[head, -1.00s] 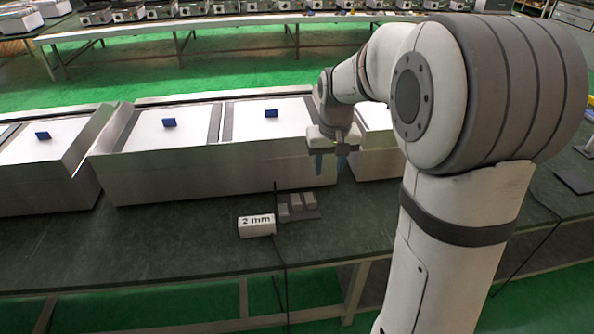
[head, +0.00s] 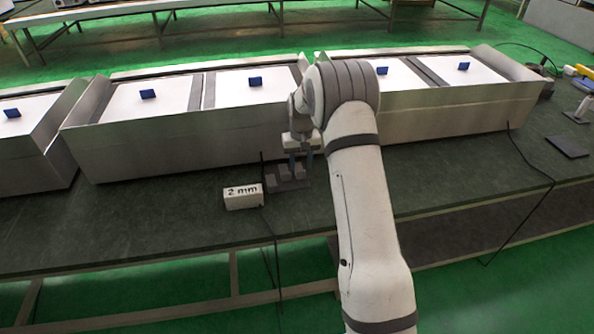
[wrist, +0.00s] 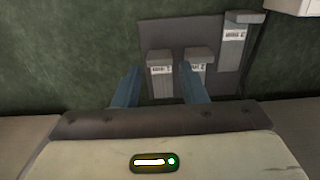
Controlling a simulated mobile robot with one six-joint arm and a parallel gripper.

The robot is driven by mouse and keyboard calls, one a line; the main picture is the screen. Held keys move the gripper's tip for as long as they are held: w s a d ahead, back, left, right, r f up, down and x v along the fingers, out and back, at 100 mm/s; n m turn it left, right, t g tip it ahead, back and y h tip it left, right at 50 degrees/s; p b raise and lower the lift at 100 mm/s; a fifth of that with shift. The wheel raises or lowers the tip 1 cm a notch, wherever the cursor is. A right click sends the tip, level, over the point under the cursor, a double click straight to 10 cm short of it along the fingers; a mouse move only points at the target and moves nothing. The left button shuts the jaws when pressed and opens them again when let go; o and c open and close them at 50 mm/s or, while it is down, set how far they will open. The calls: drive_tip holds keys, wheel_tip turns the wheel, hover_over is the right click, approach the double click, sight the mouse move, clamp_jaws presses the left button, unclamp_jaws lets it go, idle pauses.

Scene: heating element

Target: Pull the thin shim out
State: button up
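Several grey shims with small labels stand in a dark flat holder (wrist: 152,28). In the wrist view they are a left shim (wrist: 161,75), a middle shim (wrist: 198,55) and a right shim (wrist: 236,42). The labels are too blurred to read, so I cannot tell which shim is thin. My gripper (wrist: 160,67) is open, its blue fingers apart on either side of the left shim in the picture, with the right finger overlapping the middle shim. I cannot tell whether it touches them. In the head view my gripper (head: 302,160) is low over the holder, partly hiding it.
A white block marked "2 mm" (head: 243,196) stands left of the holder on the dark green bench (head: 140,228). Metal units (head: 190,140) with white tops and blue tabs line the back. Cables hang over the front edge. The bench at front left is clear.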

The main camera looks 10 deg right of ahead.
sight(301, 171)
drive_tip(key=shift+f, duration=1.55)
drive_tip(key=shift+c, duration=0.2)
clamp_jaws()
